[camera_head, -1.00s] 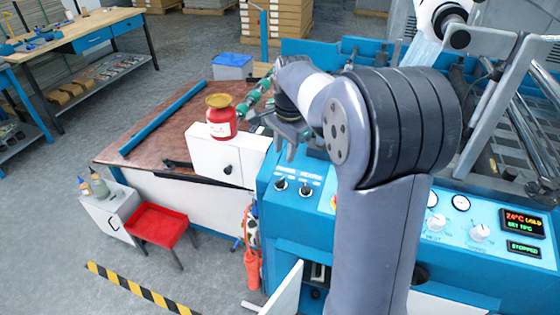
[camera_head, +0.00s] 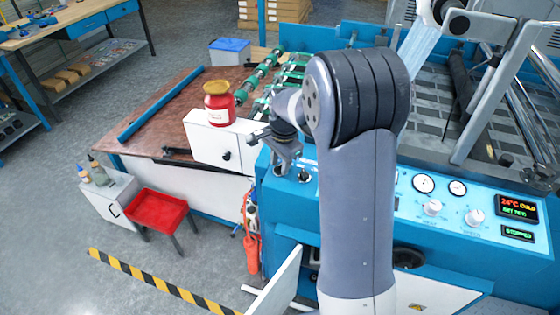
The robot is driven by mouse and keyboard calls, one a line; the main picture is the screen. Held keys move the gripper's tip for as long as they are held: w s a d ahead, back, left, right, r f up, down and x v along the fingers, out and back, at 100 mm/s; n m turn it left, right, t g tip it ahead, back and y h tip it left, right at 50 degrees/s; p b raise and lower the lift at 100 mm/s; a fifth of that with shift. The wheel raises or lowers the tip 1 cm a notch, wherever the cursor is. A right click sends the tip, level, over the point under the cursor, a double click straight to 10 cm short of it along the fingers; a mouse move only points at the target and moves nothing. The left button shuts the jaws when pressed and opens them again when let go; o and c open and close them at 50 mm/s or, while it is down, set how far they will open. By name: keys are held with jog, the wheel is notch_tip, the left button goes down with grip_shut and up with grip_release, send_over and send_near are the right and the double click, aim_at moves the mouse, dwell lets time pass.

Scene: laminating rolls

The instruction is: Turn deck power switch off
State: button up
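Two dark rotary switches sit on the left of the blue machine panel. The right one (camera_head: 304,175) is clear, and the left one (camera_head: 279,169) is partly covered by my gripper. Their labels are too small or hidden to read, so I cannot tell which is the deck power switch. A white box (camera_head: 205,145) with a black knob (camera_head: 227,155) stands left of the panel. My gripper (camera_head: 268,141) is just above the left panel switch in the picture, right of the white box. It seems to hold nothing; its finger gap and any contact are unclear.
A red jar (camera_head: 219,108) stands on the white box. Green rollers (camera_head: 262,72) lie behind my gripper. Gauges, white knobs and a display (camera_head: 517,207) reading "STOPPED" below are right of my arm. A white door (camera_head: 276,285) hangs open below. A red stool (camera_head: 156,210) stands left.

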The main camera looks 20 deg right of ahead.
jog(key=shift+c, duration=0.3)
grip_shut()
jog(key=n, duration=0.5)
jog(key=shift+w+a+r+n+g+h+p, duration=0.1)
jog(key=shift+w+a+n+g+h+p, duration=0.05)
jog(key=shift+n+g+h+p, duration=0.2)
jog(key=n+h, duration=0.1)
jog(key=n, duration=0.5)
jog(key=shift+w+a, duration=0.1)
jog(key=shift+a, duration=0.05)
jog(key=shift+g, duration=0.25)
